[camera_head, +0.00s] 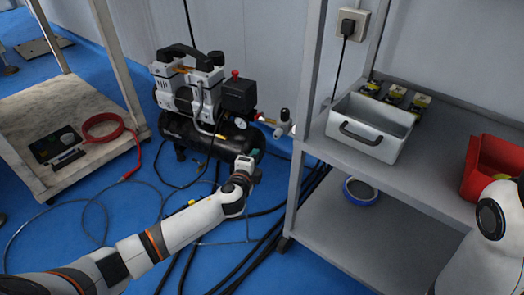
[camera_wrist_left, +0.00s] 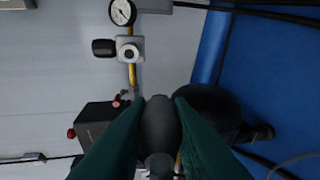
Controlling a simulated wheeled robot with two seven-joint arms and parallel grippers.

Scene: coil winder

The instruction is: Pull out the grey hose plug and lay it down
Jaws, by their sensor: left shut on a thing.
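My left gripper (camera_head: 247,166) is low in front of the right end of the air compressor (camera_head: 200,110) in the head view. In the left wrist view its two dark green fingers (camera_wrist_left: 160,128) are shut on a dark grey, rounded piece, the grey hose plug (camera_wrist_left: 160,122). The fingers cover its sides, and I cannot tell whether its far end touches a socket. In the head view the plug is hidden by the gripper. A regulator with a grey knob (camera_wrist_left: 130,48) and a gauge (camera_wrist_left: 122,12) sits apart from the fingers. My right gripper is out of view.
A grey shelf unit (camera_head: 375,160) with a grey bin (camera_head: 362,128) and red bin (camera_head: 490,165) stands right. A trolley (camera_head: 65,115) with a coiled red hose (camera_head: 103,127) stands left. Black cables (camera_head: 262,245) cross the blue floor.

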